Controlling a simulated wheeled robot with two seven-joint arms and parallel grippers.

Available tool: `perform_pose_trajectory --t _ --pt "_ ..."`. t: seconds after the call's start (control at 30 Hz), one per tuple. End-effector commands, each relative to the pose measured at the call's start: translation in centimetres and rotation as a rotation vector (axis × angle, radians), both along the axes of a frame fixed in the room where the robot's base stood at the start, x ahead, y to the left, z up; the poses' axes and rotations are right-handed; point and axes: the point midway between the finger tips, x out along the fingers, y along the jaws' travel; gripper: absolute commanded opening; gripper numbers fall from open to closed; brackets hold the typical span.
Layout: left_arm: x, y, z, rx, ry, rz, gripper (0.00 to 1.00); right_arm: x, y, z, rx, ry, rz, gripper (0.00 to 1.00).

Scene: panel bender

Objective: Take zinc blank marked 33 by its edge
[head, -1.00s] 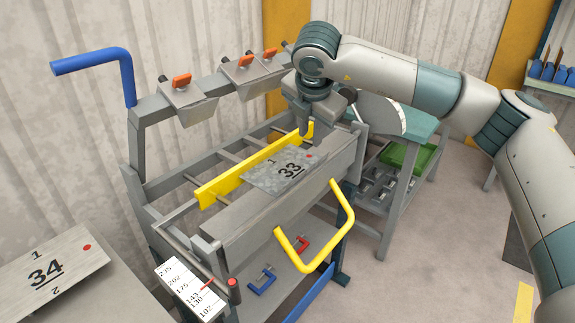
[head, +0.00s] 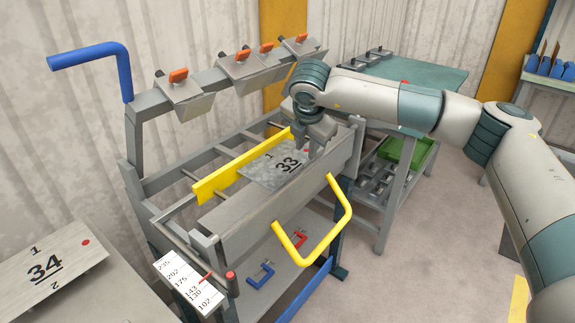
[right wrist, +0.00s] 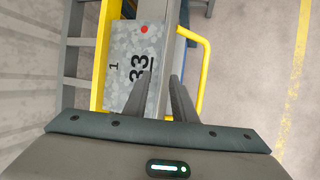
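The zinc blank marked 33 (head: 262,172) lies flat on the bender, between the yellow bar and the grey front beam. In the right wrist view the blank (right wrist: 122,72) shows its number and a red dot at the far end. My right gripper (head: 312,153) is at the blank's right-hand part in the head view. In the right wrist view its two fingers (right wrist: 162,78) stand apart, the left one over the blank and the right one past its long edge. Whether they touch the blank I cannot tell. My left gripper is not in view.
The yellow bar (head: 215,182) runs behind the blank, and a yellow handle (head: 345,222) sticks out in front. Clamps with orange knobs (head: 178,76) hang above. A green bench (head: 425,80) stands behind my right arm.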

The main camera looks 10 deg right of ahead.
Motion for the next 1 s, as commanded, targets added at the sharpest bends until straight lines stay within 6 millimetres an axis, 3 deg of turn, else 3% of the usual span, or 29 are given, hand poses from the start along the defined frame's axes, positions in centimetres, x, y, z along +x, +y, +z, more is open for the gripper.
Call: perform_pose_trajectory --t 0.2,0.67,1.0 --pt "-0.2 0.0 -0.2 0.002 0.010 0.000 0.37 1.0 -0.3 -1.8 -0.001 -0.001 0.000 0.24" --pt "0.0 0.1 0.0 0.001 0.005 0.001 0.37 1.2 -0.3 -2.3 0.000 0.000 0.000 0.24" --pt "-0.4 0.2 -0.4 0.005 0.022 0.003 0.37 3.0 -0.9 -5.8 -0.001 0.001 -0.002 0.24"
